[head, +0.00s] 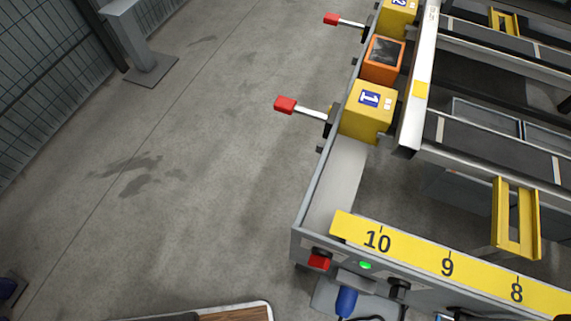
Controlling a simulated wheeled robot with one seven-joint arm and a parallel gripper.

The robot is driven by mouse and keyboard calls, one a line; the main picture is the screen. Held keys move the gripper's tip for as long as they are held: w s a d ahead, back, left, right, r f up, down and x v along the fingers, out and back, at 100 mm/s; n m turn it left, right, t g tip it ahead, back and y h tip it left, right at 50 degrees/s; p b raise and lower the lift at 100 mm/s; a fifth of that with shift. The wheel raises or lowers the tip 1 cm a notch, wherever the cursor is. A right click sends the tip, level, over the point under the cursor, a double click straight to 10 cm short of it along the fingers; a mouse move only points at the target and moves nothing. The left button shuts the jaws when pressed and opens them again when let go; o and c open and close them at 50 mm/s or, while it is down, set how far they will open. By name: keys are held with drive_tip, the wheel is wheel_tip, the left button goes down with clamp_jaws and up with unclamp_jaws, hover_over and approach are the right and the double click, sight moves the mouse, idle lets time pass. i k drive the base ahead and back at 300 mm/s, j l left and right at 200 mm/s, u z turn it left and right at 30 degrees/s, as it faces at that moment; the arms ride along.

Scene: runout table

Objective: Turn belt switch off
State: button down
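The front panel of the runout table (430,285) shows at the lower right. On it are a red switch or button (319,262) at the left corner, a lit green lamp (366,265) to its right, and a black knob (398,286) further right. No label tells which of these is the belt switch, and the knob's setting is too small to tell. My gripper is not in view.
Above the panel runs a yellow strip (410,247) numbered 10, 9, 8. Yellow boxes (367,110) and an orange box (382,60) line the table's left side. Red-ended levers (285,105) stick out left over the floor. A blue connector (346,301) hangs below. The grey floor (200,170) is clear.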

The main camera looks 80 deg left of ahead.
sight(320, 259)
drive_tip(key=j+u, duration=0.1)
drive_tip(key=u, duration=0.35)
drive_tip(key=k+j+u, duration=0.1)
drive_tip(key=u, duration=0.4)
drive_tip(key=k+l+z, duration=0.15)
drive_tip(key=k+l, duration=0.85)
